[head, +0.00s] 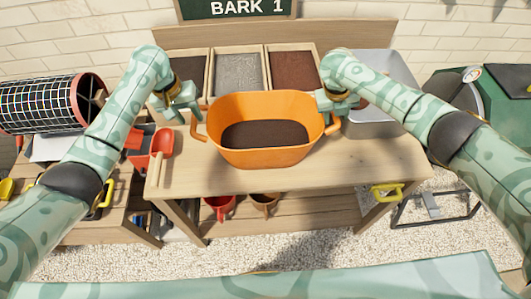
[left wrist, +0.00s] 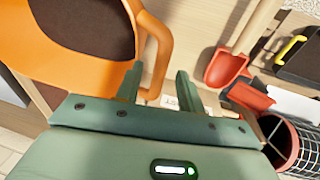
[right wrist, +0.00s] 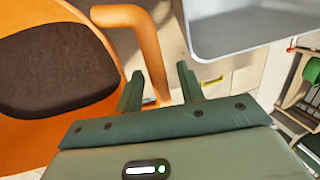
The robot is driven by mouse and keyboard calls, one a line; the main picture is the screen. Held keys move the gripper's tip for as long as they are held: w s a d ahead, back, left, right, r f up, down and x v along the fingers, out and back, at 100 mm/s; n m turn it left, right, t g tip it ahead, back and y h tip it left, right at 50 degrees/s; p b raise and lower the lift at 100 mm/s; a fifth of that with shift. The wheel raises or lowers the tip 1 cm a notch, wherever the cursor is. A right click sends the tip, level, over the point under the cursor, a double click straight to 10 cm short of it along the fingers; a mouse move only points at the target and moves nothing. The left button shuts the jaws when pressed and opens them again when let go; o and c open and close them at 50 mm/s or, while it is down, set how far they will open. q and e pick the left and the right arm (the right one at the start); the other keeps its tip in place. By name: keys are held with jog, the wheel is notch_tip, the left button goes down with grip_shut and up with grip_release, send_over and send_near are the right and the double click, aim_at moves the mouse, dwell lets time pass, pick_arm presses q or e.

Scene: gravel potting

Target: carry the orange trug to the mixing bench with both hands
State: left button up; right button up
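The orange trug (head: 262,152), holding dark soil, is on the wooden bench (head: 200,180), upright, in front of the bins. My left gripper (head: 182,112) is at its left handle; in the left wrist view the open fingers (left wrist: 158,88) stand on either side of the orange handle (left wrist: 163,50), with gaps showing. My right gripper (head: 334,104) is at its right handle; in the right wrist view the open fingers (right wrist: 160,85) stand on either side of that handle (right wrist: 152,55). Neither is closed on it. The frames do not show which bench is the mixing bench.
A red scoop (head: 160,150) lies left of the trug. A grey metal tub (head: 372,125) stands close on the right. Three filled bins (head: 238,72) line the back under a BARK 1 sign (head: 236,8). A mesh drum (head: 40,105) is at left. The front bench strip is clear.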

jog(key=shift+a+r, duration=0.1)
jog(key=shift+r, duration=0.15)
pick_arm(q)
notch_tip(320, 180, up, 8)
jog(key=a, duration=0.1)
jog(key=shift+s+a+r, duration=0.15)
jog(key=shift+s+a, duration=0.1)
jog(key=shift+s, duration=0.1)
pick_arm(e)
jog(key=v, duration=1.1)
jog(key=shift+r, duration=0.25)
